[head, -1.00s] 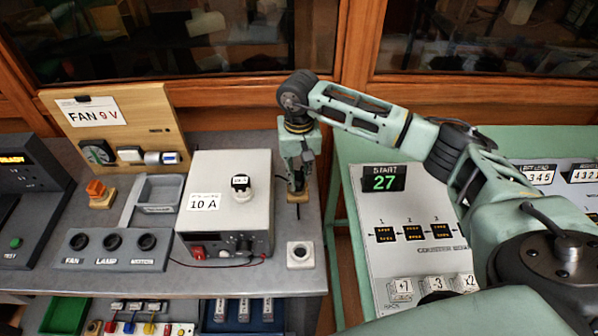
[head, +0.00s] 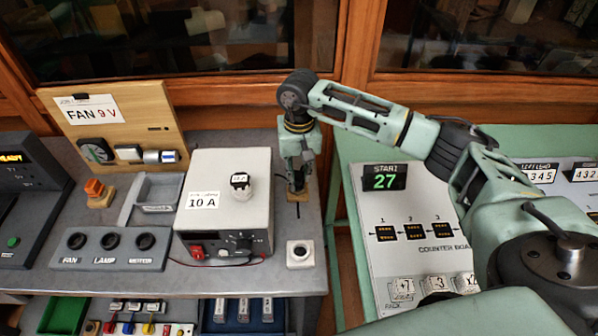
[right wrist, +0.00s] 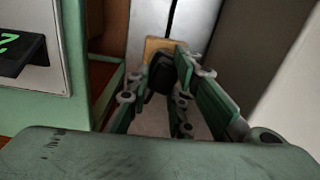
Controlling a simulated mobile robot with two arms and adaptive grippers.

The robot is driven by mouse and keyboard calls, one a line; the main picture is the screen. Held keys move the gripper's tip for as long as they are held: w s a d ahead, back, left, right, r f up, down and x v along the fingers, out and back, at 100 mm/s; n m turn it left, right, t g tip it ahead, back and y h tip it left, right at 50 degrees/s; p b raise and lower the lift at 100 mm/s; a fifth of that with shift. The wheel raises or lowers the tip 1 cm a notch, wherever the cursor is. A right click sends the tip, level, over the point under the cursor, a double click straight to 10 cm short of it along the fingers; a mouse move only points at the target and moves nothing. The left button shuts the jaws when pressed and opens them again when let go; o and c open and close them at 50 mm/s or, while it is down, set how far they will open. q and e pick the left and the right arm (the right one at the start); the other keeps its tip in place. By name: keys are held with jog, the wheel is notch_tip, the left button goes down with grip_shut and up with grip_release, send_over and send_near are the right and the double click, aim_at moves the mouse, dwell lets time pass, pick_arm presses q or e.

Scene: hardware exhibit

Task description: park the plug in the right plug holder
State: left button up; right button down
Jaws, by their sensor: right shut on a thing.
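My right gripper (head: 296,187) points down at the right end of the grey bench. It is shut on a black plug (right wrist: 160,74), which shows between the fingers in the right wrist view. A small wooden block (head: 300,196) is just below the fingertips; it also shows in the right wrist view (right wrist: 155,46). The fingers hide whether the plug touches or sits in this block. A dark cable runs from there toward the front. A white square holder with a dark round hole (head: 300,254) stands nearer the bench front. My left gripper is not in view.
A grey power supply box (head: 228,185) stands left of my gripper. An orange switch (head: 96,190), a grey tray (head: 158,190) and a three-socket panel (head: 110,246) are farther left. A green-framed counter board (head: 410,210) stands right, across a gap.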

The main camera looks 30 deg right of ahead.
jog(key=shift+f+b, duration=0.2)
jog(key=shift+b, duration=0.1)
dwell(0.6)
jog(key=c, duration=1.5)
grip_release()
jog(key=shift+o, duration=0.5)
jog(key=o, duration=0.4)
jog(key=shift+r, duration=0.15)
jog(key=shift+r+p, duration=1.6)
jog(key=shift+r, duration=1.75)
